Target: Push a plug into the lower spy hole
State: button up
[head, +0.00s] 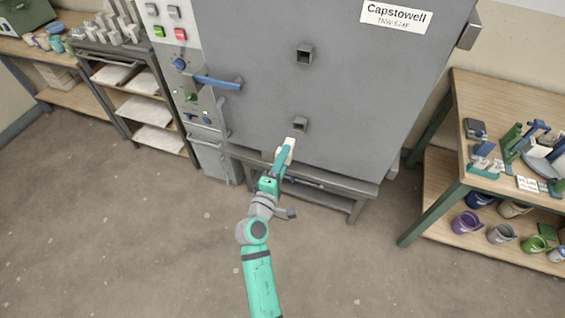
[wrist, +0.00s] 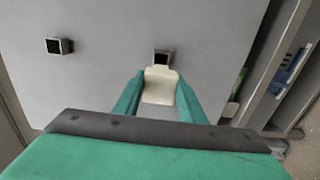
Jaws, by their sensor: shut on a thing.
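My gripper (head: 283,160) is shut on a cream-coloured plug (head: 290,142), in front of the lower part of the grey kiln door. In the wrist view, the plug (wrist: 160,86) sits between the two green fingers of my gripper (wrist: 160,92). The lower spy hole (head: 300,124) is a dark square opening just above the plug in the head view. In the wrist view the lower spy hole (wrist: 162,57) shows just past the plug's far end, partly covered by it. I cannot tell whether they touch. The upper spy hole (head: 304,54) is open and empty; it also shows in the wrist view (wrist: 60,46).
The kiln (head: 350,80) has a blue door handle (head: 218,82) at its left and a stand (head: 350,190) below. A workbench (head: 470,90) with tools and buckets stands at right. Shelves (head: 135,80) stand at left. The floor (head: 150,250) in front is clear.

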aim_at(294, 141)
jog(key=shift+x, duration=2.35)
jog(key=shift+d, duration=0.25)
jog(key=shift+w+d, duration=0.2)
jog(key=shift+w, duration=0.5)
jog(key=shift+w+d, duration=0.15)
jog(key=shift+w, duration=0.2)
jog(key=shift+w+d, duration=0.15)
jog(key=shift+w, duration=0.3)
jog(key=shift+w+d, duration=0.2)
jog(key=shift+w, duration=0.45)
jog(key=shift+w, duration=0.15)
jog(key=shift+w+d, duration=0.15)
jog(key=shift+w, duration=0.2)
